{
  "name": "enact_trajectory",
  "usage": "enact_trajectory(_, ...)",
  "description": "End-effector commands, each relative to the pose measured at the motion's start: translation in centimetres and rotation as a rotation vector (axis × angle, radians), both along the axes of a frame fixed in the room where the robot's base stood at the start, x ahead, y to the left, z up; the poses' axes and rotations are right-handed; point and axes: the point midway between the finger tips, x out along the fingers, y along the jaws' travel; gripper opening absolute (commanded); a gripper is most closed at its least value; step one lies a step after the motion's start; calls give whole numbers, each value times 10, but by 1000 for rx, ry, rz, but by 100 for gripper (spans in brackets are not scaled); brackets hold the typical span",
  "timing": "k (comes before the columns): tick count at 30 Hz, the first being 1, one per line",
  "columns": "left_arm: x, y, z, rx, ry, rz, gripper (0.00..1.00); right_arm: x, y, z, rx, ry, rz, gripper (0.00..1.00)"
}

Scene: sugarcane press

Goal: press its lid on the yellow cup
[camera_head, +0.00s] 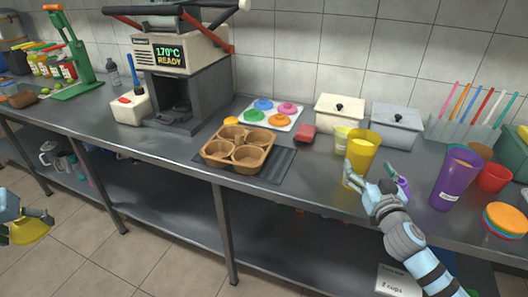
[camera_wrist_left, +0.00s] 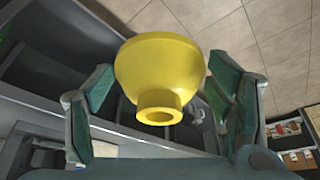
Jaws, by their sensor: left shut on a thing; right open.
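The yellow cup (camera_head: 362,152) stands upright on the counter, right of centre, with its open top showing. My right gripper (camera_head: 378,180) is open at the near side of the cup, one finger overlapping its lower part; I cannot tell if they touch. My left gripper (camera_head: 18,228) is at the far lower left, off the counter's front edge. It is shut on a yellow dome-shaped piece with a short round neck (camera_wrist_left: 160,80), held between its fingers in the left wrist view. I cannot tell whether this piece is the cup's lid.
A brown cup carrier (camera_head: 273,157) and a white tray of coloured discs (camera_head: 299,122) lie left of the cup. A pale cup (camera_head: 341,140) stands close behind it. A purple cup (camera_head: 455,182) and a red cup (camera_head: 493,178) stand to the right.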

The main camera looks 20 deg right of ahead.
Motion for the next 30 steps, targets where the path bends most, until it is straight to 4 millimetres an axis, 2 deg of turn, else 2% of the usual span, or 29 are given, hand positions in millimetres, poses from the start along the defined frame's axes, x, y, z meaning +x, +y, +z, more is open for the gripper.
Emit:
enact_trajectory(2,0,0,0,0,0,0,66,4,0,0,3,-1,-2,84)
enact_trajectory(9,0,0,-2,0,0,0,66,40,-3,-3,3,-1,-2,84)
enact_trajectory(12,0,0,-2,0,0,0,66,50,-6,-3,2,-1,-1,84)
enact_trajectory(23,0,0,-2,0,0,0,66,52,-6,-3,0,0,0,84)
enact_trajectory(30,0,0,-2,0,0,0,66,52,-6,-3,0,0,0,46)
